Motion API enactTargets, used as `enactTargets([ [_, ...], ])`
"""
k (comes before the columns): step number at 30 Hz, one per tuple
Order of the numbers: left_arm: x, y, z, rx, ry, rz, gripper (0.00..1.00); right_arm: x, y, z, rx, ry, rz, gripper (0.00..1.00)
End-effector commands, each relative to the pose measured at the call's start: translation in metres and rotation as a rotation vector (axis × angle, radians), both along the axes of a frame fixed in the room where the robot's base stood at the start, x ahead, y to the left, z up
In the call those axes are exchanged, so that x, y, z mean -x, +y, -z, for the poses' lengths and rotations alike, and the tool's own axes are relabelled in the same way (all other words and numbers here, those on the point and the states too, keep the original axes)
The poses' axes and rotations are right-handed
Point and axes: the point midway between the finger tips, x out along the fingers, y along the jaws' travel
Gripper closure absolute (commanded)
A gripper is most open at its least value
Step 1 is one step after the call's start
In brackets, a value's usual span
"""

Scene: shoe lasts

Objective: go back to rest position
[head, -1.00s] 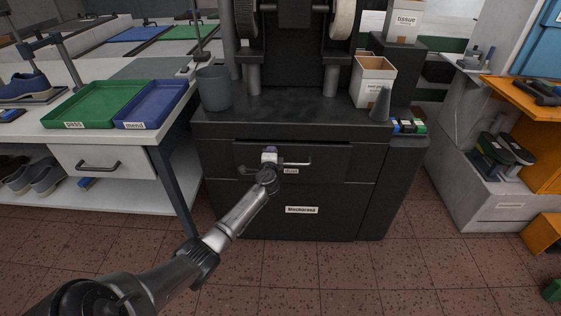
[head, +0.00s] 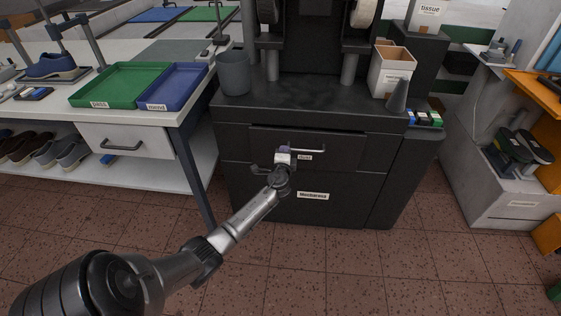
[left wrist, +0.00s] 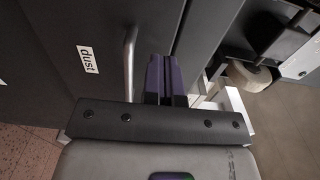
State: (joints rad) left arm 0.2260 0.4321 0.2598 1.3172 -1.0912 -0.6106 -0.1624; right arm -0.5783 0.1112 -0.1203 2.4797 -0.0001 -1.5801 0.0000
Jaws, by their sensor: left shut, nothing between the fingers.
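My left gripper (head: 284,154) is in front of the dark cabinet's upper drawer (head: 330,145), which carries the label "dust". The left wrist view shows the gripper's purple fingers (left wrist: 165,78) shut together with nothing between them. The drawer's metal bar handle (left wrist: 130,60) is beside the fingers, to their left, and is not held. In the head view the handle (head: 308,150) shows just right of the gripper. My right gripper is not in view.
A white table at left bears a green tray (head: 88,101) and a blue tray (head: 158,105). A grey cup (head: 233,72), a cardboard box (head: 391,70) and a dark cone (head: 398,97) stand on the cabinet top. The tiled floor (head: 340,270) in front is clear.

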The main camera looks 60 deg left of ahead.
Motion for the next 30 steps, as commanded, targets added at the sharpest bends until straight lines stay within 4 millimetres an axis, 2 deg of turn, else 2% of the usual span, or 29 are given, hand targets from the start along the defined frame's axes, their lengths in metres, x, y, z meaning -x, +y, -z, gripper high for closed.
enactTargets([
  [1,0.007,-0.01,-0.004,0.0,0.0,0.002,1.0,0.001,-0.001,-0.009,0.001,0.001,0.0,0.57],
  [6,0.024,-0.033,-0.004,0.0,-0.001,0.001,1.0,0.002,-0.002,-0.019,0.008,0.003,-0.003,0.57],
  [13,0.039,-0.054,-0.003,0.0,-0.003,0.0,1.0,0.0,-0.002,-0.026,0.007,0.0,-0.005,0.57],
  [21,0.044,-0.061,-0.003,-0.003,-0.003,-0.001,1.0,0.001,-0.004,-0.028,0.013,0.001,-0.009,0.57],
  [27,0.045,-0.06,-0.003,0.006,-0.013,-0.008,1.0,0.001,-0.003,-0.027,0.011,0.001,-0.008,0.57],
  [30,0.053,-0.054,0.0,0.031,-0.024,-0.068,1.0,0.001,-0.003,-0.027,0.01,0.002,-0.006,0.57],
])
